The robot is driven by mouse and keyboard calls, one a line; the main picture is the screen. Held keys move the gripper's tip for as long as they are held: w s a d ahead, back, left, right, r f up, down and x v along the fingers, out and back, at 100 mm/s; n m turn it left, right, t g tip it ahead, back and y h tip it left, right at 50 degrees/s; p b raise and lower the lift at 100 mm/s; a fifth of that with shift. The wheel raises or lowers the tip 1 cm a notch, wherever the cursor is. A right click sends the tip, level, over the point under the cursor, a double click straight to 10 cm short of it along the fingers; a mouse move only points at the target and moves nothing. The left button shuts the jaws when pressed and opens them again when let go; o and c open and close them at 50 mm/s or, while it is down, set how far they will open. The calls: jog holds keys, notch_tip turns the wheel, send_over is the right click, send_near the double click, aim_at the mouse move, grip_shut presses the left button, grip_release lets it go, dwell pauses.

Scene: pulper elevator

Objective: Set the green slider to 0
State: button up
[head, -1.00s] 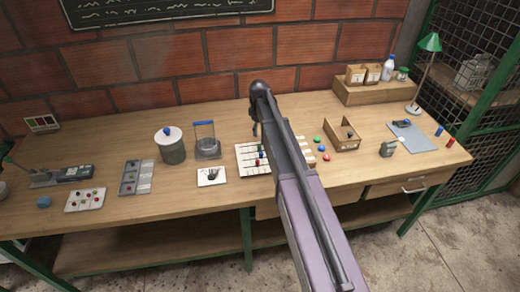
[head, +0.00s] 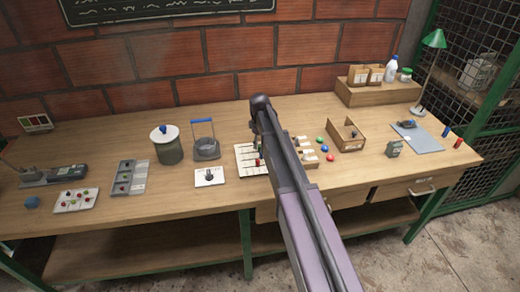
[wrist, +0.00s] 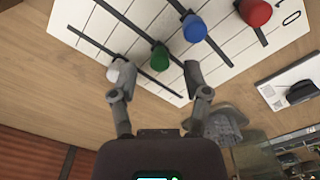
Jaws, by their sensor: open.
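The white slider panel (wrist: 215,22) fills the top of the wrist view, with dark slots and knobs. The green slider knob (wrist: 160,56) sits partway along its slot, between a white knob (wrist: 121,71) and a blue knob (wrist: 194,28). A red knob (wrist: 256,11) is farther right, near a printed 0 at the panel edge. My gripper (wrist: 158,74) is open, its fingers on either side of the green knob's place; I cannot tell whether they touch it. In the head view the panel (head: 243,155) is partly hidden behind my arm.
A white card with a black knob (head: 209,177) lies left of the panel, also in the wrist view (wrist: 290,85). A blue-handled container (head: 206,148) stands behind it. Coloured buttons (head: 325,149) and a wooden box (head: 347,136) are on the right.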

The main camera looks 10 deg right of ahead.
jog(key=shift+f+b, duration=0.45)
jog(key=shift+f, duration=0.25)
grip_shut()
